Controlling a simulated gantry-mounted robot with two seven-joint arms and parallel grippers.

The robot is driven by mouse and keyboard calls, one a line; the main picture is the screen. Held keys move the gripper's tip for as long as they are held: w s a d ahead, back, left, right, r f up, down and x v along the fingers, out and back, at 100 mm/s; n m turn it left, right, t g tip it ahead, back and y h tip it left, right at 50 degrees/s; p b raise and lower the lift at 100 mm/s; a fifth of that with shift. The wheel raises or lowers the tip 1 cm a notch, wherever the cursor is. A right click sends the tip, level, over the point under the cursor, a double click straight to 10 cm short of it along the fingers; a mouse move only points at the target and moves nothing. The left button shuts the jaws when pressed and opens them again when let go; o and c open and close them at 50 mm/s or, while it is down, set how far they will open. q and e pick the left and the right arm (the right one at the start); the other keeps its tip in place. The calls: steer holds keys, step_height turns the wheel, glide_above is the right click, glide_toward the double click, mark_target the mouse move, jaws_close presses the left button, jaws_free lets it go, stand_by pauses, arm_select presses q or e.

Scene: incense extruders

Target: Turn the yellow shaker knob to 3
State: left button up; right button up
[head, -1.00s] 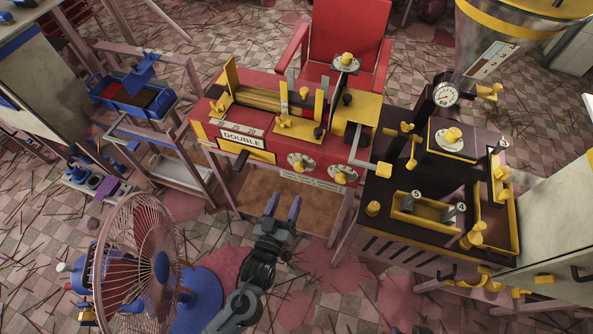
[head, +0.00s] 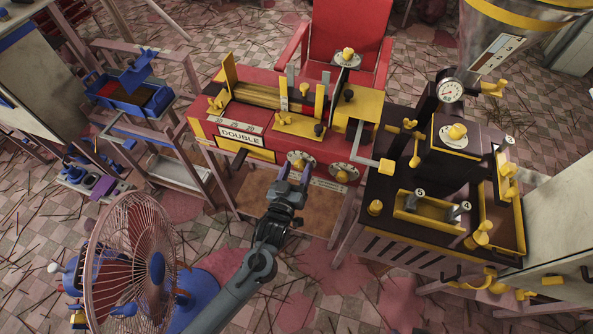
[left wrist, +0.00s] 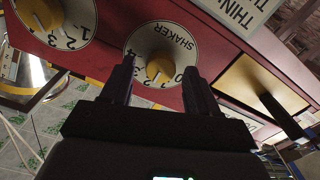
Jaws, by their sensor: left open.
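The yellow shaker knob (left wrist: 160,71) sits at the centre of a round white dial (left wrist: 140,40) marked SHAKER and numbered. I cannot tell for sure which number it points at. In the head view the shaker knob (head: 297,164) is the left of two knobs on the red machine's front, partly hidden by my gripper. My left gripper (head: 292,178) is open and empty, with its fingers toward this dial. In the left wrist view the knob shows between the two fingertips; contact is not visible. My right gripper is not in view.
A second yellow knob (head: 342,176) on its own dial is close beside the shaker dial. The DOUBLE sign (head: 241,138) and a crank handle are on the other side. A pink fan (head: 135,260) stands at lower left, near my left arm. A dark machine (head: 385,225) stands at right.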

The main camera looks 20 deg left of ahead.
arm_select(q)
steer(key=c, duration=1)
steer(key=shift+r+m+p, duration=0.2)
steer(key=shift+m+p, duration=0.4)
steer(key=shift+p, duration=0.45)
steer(key=shift+c, duration=0.2)
steer(key=m+p, duration=0.2)
steer(key=p, duration=0.1)
steer(key=shift+m, duration=0.4)
steer(key=m+p, duration=0.2)
steer(key=shift+f+p, duration=0.1)
steer(key=shift+p, duration=0.2)
steer(key=shift+d+f+m, duration=0.1)
steer(key=shift+m, duration=0.4)
steer(key=o, duration=1)
